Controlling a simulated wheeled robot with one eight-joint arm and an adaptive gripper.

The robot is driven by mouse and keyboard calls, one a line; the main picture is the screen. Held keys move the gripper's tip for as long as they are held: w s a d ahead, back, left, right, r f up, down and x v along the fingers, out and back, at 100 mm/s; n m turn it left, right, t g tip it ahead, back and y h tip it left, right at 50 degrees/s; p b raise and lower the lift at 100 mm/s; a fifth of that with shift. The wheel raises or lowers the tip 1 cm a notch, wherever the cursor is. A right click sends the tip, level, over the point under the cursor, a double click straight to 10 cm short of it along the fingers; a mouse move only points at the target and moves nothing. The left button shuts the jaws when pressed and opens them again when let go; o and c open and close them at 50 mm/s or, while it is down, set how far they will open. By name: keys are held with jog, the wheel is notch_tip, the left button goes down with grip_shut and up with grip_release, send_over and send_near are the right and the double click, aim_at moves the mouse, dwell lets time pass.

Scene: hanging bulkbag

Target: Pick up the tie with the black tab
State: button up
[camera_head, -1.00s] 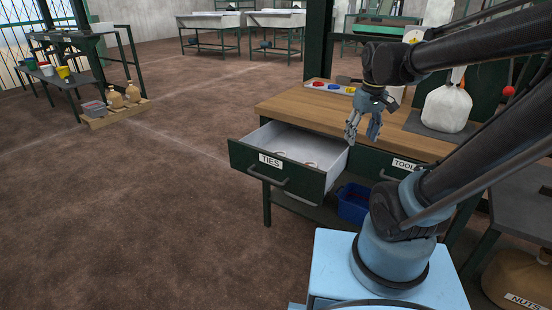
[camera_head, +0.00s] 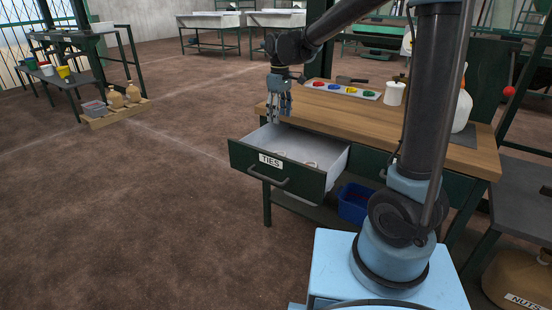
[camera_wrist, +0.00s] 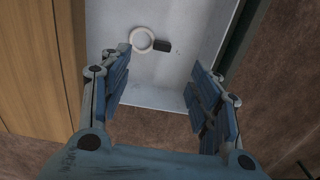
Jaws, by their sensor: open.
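The tie with the black tab (camera_wrist: 162,46) lies on the floor of the open drawer in the wrist view. It is a pale ring (camera_wrist: 142,31) with a small black tab on its right side. My gripper (camera_wrist: 160,95) is open and empty above the drawer, with the tie seen beyond the gap between its fingers, apart from them. In the head view my gripper (camera_head: 278,119) points down over the back left part of the drawer marked TIES (camera_head: 277,178). Small pale and reddish ties (camera_head: 312,164) show faintly at the drawer's right side.
The wooden bench top (camera_head: 420,132) lies beside and above the drawer. A blue bin (camera_head: 354,202) is below.

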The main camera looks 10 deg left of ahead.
jog(key=f, duration=0.4)
jog(key=a+f, duration=0.1)
jog(key=f, duration=0.7)
jog(key=shift+a+f, duration=0.4)
jog(key=shift+f, duration=1.15)
jog(key=shift+a+f, duration=0.15)
jog(key=shift+f, duration=1.15)
jog(key=c, duration=0.8)
